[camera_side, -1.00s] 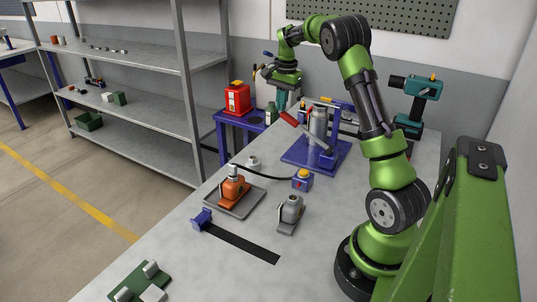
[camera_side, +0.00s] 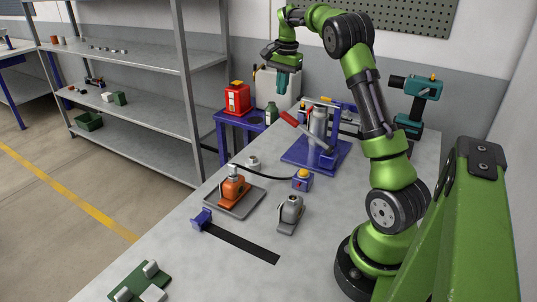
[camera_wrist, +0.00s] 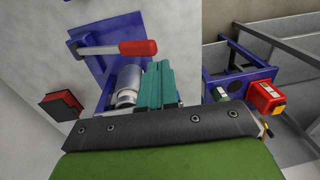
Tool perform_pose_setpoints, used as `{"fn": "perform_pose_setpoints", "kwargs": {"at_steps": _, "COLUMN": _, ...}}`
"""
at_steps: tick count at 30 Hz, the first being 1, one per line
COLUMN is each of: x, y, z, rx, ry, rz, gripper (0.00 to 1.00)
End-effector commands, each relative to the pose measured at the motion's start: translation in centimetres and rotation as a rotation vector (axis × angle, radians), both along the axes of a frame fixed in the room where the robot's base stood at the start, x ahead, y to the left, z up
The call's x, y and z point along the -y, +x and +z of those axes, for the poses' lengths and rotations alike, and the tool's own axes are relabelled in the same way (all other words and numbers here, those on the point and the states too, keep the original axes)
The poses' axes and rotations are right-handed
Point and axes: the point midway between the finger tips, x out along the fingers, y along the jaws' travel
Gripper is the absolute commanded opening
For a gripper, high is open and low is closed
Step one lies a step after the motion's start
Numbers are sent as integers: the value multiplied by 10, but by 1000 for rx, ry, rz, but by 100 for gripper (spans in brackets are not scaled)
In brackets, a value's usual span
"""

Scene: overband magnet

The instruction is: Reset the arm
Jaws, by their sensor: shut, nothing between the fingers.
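My gripper (camera_side: 283,90) hangs in the air at the far end of the bench, its teal fingers pointing down. The fingers are together with nothing between them. In the wrist view the teal fingers (camera_wrist: 155,84) sit side by side in front of a grey cylinder. My gripper is above and a little left of the blue press-like stand (camera_side: 296,154), which holds a grey cylinder (camera_side: 318,122) and a red-handled lever (camera_side: 289,119). It is apart from the stand in the side view.
A blue side table (camera_side: 222,124) carries a red can (camera_side: 237,98). A teal drill-like tool (camera_side: 420,88) stands at the back right. An orange device (camera_side: 233,189) on a grey tray, a grey device (camera_side: 291,209) and a blue button box (camera_side: 302,180) occupy the bench.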

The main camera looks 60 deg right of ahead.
Motion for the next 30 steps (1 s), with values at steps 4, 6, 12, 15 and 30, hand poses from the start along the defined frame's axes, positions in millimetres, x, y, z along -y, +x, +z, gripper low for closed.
{"fn": "perform_pose_setpoints", "kwargs": {"at_steps": 4, "x": 4, "y": 1, "z": -3, "rx": 6, "ry": -23, "rz": 35, "gripper": 0}}
{"fn": "perform_pose_setpoints", "kwargs": {"at_steps": 6, "x": 1, "y": -4, "z": -17, "rx": -2, "ry": -20, "rz": 76, "gripper": 0}}
{"fn": "perform_pose_setpoints", "kwargs": {"at_steps": 12, "x": -62, "y": -15, "z": -9, "rx": 87, "ry": -39, "rz": 295, "gripper": 0}}
{"fn": "perform_pose_setpoints", "kwargs": {"at_steps": 15, "x": -112, "y": -24, "z": 2, "rx": 155, "ry": -63, "rz": 438, "gripper": 0}}
{"fn": "perform_pose_setpoints", "kwargs": {"at_steps": 30, "x": -324, "y": -139, "z": 12, "rx": 483, "ry": -233, "rz": 1063, "gripper": 0}}
